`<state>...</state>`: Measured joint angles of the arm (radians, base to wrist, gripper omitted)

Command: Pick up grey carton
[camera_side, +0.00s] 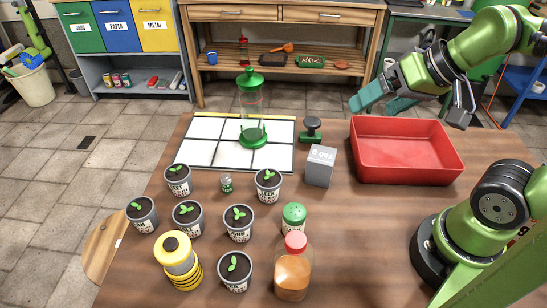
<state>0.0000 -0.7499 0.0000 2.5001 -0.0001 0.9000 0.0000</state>
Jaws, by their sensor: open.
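The grey carton (320,166) is a small box with pale lettering on its face. It stands upright on the wooden table, just left of the red tray and below the right corner of the white tiled board. My gripper (378,103) is open and raised above the back of the red tray, to the upper right of the carton and well apart from it. Its teal fingers point to the lower left, and nothing shows between them.
An empty red tray (405,172) is right of the carton. A dark-green stamp-like object (311,130) stands close behind it. Several potted seedlings (268,184), a green-capped shaker (294,219) and a red-capped jar (293,273) stand in front and left.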

